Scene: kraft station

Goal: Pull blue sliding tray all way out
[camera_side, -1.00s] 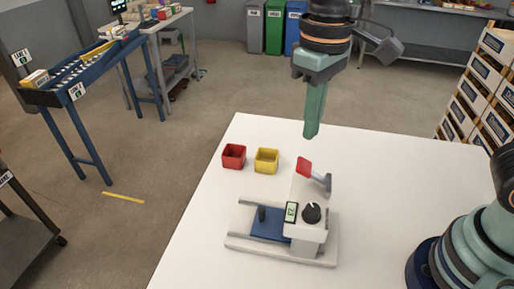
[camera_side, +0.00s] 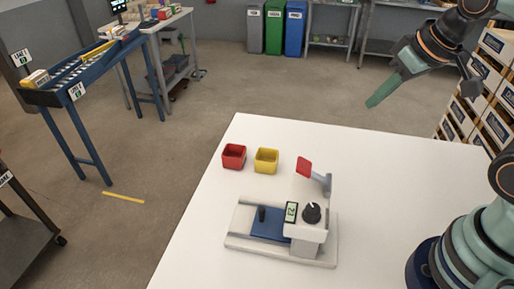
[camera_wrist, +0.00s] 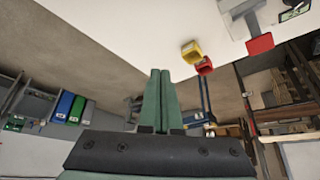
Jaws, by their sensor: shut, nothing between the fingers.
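The blue sliding tray (camera_side: 271,229) sits on the pale base of a small grey-white device (camera_side: 309,220). A dark upright knob (camera_side: 262,214) stands on the tray near its left end. The tray's right end meets the device's body, and I cannot tell how much of it lies inside. My gripper (camera_side: 372,103) is shut and empty, high up and right of the device, beyond the table's far edge in the side view. In the wrist view my gripper (camera_wrist: 160,74) shows its two green fingers together. Only part of the device (camera_wrist: 240,8) shows there, and the tray is out of view.
The device carries a red paddle (camera_side: 304,166), a dark dial (camera_side: 311,213) and a small display (camera_side: 291,212). A red bin (camera_side: 234,156) and a yellow bin (camera_side: 266,160) stand behind it. The white table (camera_side: 200,240) is clear left of the device.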

